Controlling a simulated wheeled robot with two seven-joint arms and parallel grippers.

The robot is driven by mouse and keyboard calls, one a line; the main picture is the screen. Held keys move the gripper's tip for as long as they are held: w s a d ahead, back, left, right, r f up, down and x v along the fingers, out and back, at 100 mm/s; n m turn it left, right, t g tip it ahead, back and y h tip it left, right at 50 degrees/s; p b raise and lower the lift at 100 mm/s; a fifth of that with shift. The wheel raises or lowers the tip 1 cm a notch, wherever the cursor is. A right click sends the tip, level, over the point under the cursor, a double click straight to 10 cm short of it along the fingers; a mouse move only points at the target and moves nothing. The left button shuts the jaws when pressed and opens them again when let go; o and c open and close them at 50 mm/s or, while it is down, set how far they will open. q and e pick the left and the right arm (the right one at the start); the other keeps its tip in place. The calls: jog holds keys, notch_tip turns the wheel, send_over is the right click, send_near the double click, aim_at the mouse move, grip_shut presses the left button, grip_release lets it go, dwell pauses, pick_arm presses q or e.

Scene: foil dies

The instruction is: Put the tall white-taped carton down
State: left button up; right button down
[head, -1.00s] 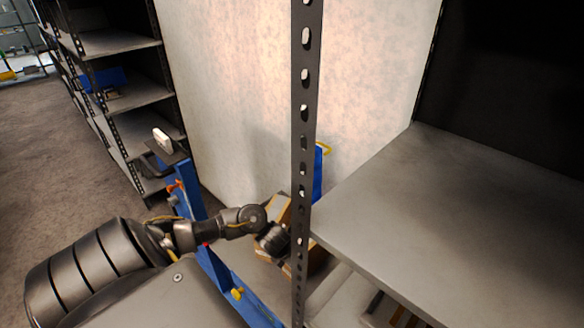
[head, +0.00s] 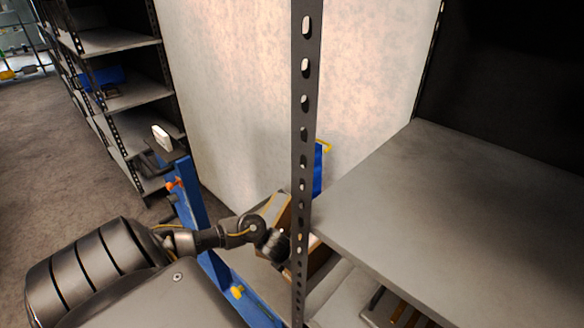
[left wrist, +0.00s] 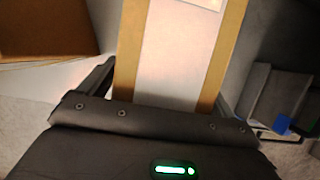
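The tall white-taped carton (left wrist: 180,52) fills the middle of the left wrist view, tan with a wide white band down its face and a pale label at the top. My left gripper (left wrist: 166,88) has one finger along each side of it and appears closed on it. In the head view my left arm reaches toward the dark shelf post, and the left gripper (head: 284,250) is partly hidden there. A tan part of the carton (head: 275,207) shows just left of the post. The carton's lower end is hidden. My right gripper is in neither view.
A perforated shelf post (head: 302,130) stands right in front of the hand. An empty grey shelf board (head: 450,215) lies to the right. A blue frame (head: 192,195) stands at left. Another brown carton (left wrist: 45,28) is at the upper left of the left wrist view.

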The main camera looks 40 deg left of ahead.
pick_arm(q)
jog(key=shift+r, duration=0.15)
jog(key=p+v, duration=0.3)
jog(key=v, duration=0.9)
dwell(0.4)
